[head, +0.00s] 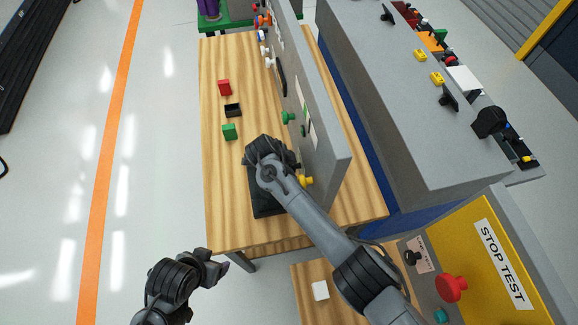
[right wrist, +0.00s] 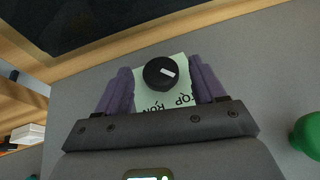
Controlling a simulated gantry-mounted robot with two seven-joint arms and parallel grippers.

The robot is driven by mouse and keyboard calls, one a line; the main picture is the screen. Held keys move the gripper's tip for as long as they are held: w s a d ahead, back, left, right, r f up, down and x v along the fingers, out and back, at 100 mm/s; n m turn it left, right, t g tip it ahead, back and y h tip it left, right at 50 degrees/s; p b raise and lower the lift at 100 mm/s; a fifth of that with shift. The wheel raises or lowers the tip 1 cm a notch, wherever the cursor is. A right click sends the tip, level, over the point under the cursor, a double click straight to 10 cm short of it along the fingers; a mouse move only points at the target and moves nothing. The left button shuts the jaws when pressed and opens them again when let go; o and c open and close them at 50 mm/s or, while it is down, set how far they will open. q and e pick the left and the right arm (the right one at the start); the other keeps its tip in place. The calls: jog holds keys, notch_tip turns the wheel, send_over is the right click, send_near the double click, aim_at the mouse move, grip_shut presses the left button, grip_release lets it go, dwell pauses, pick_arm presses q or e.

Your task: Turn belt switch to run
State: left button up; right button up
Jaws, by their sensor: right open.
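The belt switch is a black round knob (right wrist: 160,73) with a white mark, on a pale label (right wrist: 182,98) reading RUN and STOP, upside down in the right wrist view. Its mark points to the right in that view. My right gripper (right wrist: 160,80) is open, its purple fingers on either side of the knob with a visible gap each side. In the head view my right arm's wrist (head: 270,160) is at the grey upright panel and hides the switch and fingers. My left gripper (head: 222,265) is off the table's front left corner; its jaw opening is unclear.
The wooden table (head: 225,190) holds a red block (head: 224,87), a small black box (head: 233,110), a green block (head: 229,132) and a black tray (head: 262,208). A green knob (head: 288,117) and yellow knob (head: 306,181) stick out of the panel. A red stop button (head: 451,288) is at lower right.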

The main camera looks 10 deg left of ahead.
jog(key=shift+d+f, duration=0.1)
jog(key=shift+f, duration=0.15)
jog(key=shift+c, duration=0.3)
jog(key=c, duration=1)
jog(key=shift+r+p, duration=0.1)
jog(key=shift+p, duration=0.25)
jog(key=t+p, duration=0.2)
jog(key=t+y+p, duration=0.1)
jog(key=shift+s+f+m+p, duration=0.2)
jog(key=shift+s+m+p, duration=0.05)
jog(key=shift+m+p, duration=0.05)
jog(key=shift+d+t, duration=0.1)
jog(key=shift+t, duration=0.3)
jog(key=shift+f, duration=0.1)
